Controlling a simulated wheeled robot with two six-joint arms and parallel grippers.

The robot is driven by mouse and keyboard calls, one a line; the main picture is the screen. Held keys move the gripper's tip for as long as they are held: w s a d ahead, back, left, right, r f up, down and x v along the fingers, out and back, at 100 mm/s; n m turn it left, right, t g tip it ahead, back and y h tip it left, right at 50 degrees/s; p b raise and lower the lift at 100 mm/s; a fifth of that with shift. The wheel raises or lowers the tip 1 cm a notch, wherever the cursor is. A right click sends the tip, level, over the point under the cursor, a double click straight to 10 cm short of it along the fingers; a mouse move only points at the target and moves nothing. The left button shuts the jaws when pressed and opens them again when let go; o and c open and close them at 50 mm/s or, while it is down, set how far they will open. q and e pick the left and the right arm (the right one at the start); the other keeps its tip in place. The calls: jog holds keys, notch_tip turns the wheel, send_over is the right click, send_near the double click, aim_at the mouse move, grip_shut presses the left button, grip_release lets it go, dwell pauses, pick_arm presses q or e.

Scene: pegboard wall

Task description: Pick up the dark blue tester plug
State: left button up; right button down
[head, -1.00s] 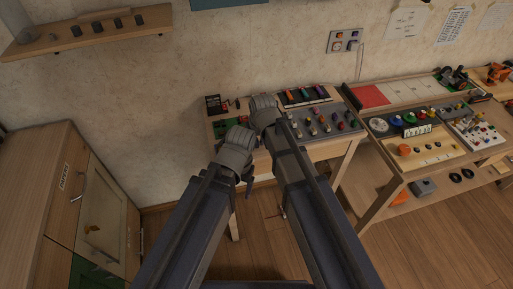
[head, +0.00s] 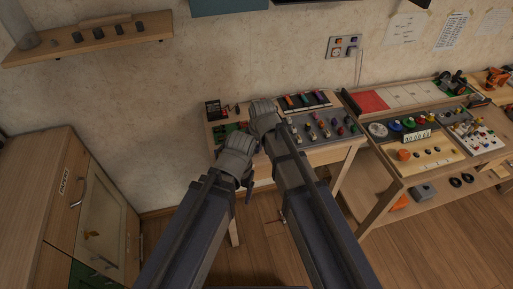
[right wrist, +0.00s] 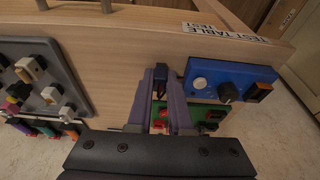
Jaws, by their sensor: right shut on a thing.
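In the right wrist view my right gripper (right wrist: 162,75) is shut on a small dark plug (right wrist: 161,83), which matches the dark blue tester plug. Only a narrow part of the plug shows between the fingers. It is over the wooden test table (right wrist: 110,60), beside the blue tester box (right wrist: 235,73). In the head view my right wrist (head: 265,112) is over the table's left part and hides the fingertips and plug. My left gripper (head: 248,188) is in front of the table's edge, mostly hidden by its own wrist, so its jaws cannot be read.
A green board (right wrist: 190,119) with red parts lies beside the blue box. A grey panel (right wrist: 45,72) with several switches and plugs is on the other side. In the head view a wooden bench (head: 374,195) with more panels stands at right, a cabinet (head: 35,190) at left.

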aim_at(257, 146)
pick_arm(q)
notch_tip(257, 146, up, 10)
jog(key=p, duration=1)
pick_arm(e)
notch_tip(257, 146, up, 10)
pick_arm(q)
jog(key=shift+w, duration=0.1)
pick_arm(e)
jog(key=shift+w, duration=0.1)
